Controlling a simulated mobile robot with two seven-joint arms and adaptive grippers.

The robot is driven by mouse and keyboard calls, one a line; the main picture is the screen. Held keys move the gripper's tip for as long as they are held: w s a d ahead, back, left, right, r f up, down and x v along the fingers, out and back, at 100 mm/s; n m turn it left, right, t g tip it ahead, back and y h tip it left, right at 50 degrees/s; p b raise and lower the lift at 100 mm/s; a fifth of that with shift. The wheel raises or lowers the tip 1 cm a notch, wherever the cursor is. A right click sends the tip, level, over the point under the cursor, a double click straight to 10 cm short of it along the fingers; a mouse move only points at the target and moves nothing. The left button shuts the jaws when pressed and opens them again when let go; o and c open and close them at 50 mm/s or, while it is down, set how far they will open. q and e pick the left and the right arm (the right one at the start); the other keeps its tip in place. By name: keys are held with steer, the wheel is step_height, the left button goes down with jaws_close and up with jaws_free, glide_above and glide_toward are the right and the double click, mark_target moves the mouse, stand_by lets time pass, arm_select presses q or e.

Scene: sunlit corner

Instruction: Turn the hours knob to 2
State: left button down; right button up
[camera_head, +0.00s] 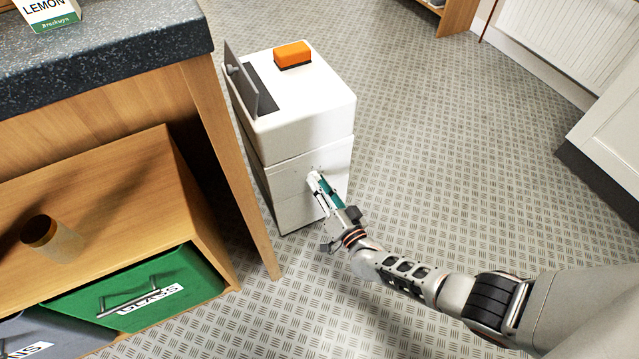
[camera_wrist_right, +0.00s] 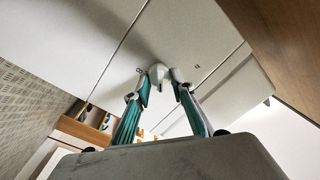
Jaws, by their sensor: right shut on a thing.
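A white knob (camera_wrist_right: 158,72) sticks out from the front face of a white appliance (camera_head: 300,128). My right gripper (camera_head: 316,180) reaches that face from the lower right in the head view. In the right wrist view, the fingertips of my right gripper (camera_wrist_right: 161,82) are shut on the knob, one on each side. Small dark marks (camera_wrist_right: 196,66) sit on the face beside the knob, too small to read. The knob's pointer and setting cannot be made out. In the head view the fingers mostly hide the knob. My left gripper is not in view.
An orange sponge-like block (camera_head: 292,54) lies on the appliance's top, beside a raised grey flap (camera_head: 240,80). A wooden counter with a dark top (camera_head: 110,50) stands close on the left, with a green bin (camera_head: 150,290) below. The patterned floor (camera_head: 450,150) to the right is clear.

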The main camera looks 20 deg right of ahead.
steer(key=shift+s+f, duration=0.1)
steer(key=o, duration=1.1)
steer(key=s, duration=1.2)
steer(key=shift+d+f, duration=0.25)
steer(key=shift+d, duration=0.2)
